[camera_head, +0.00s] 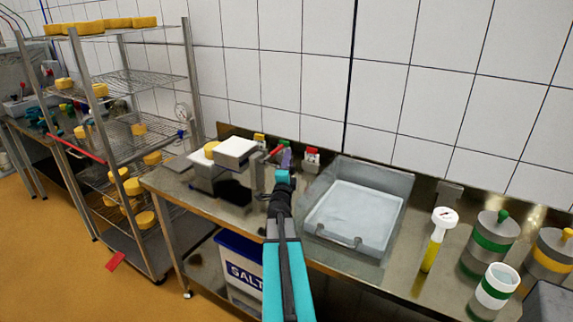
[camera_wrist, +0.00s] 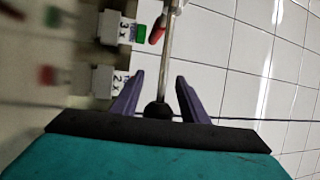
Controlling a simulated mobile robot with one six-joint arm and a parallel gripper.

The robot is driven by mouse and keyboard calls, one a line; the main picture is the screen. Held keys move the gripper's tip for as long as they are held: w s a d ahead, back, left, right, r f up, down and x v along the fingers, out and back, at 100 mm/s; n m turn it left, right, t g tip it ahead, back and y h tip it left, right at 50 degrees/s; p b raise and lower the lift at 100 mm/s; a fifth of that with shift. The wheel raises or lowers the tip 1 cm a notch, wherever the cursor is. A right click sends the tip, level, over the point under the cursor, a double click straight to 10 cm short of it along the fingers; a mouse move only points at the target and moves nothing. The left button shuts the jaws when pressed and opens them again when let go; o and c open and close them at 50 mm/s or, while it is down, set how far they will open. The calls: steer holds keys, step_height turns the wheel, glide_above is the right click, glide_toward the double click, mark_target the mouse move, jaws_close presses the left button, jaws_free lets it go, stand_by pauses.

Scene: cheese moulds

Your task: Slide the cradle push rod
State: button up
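The push rod (camera_wrist: 167,60) shows in the wrist view as a thin metal bar ending in a round black knob (camera_wrist: 158,110). My gripper (camera_wrist: 160,85) has two purple fingers, spread apart on either side of the knob, with gaps visible on both sides. In the head view my gripper (camera_head: 287,157) is over the steel bench, just right of a cradle-like stand with a white block (camera_head: 236,150) on it. The rod and knob cannot be made out there; my arm and gripper cover part of that spot.
A grey basin (camera_head: 355,215) stands right of my arm. A gauge on a yellow cylinder (camera_head: 434,240) and banded moulds (camera_head: 490,240) stand farther right. A rack (camera_head: 135,130) with cheeses is at left, and a salt bin (camera_head: 240,270) is under the bench. Labelled holders (camera_wrist: 110,85) are at left in the wrist view.

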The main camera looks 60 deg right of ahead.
steer(key=shift+w+a, duration=0.1)
steer(key=shift+f, duration=0.1)
steer(key=v, duration=0.8)
steer(key=shift+a, duration=0.35)
stand_by(0.3)
steer(key=shift+s+a+p, duration=0.25)
steer(key=shift+s+p, duration=0.05)
steer(key=shift+p, duration=0.45)
steer(key=p+v, duration=0.4)
steer(key=p, duration=0.4)
steer(key=shift+f, duration=0.1)
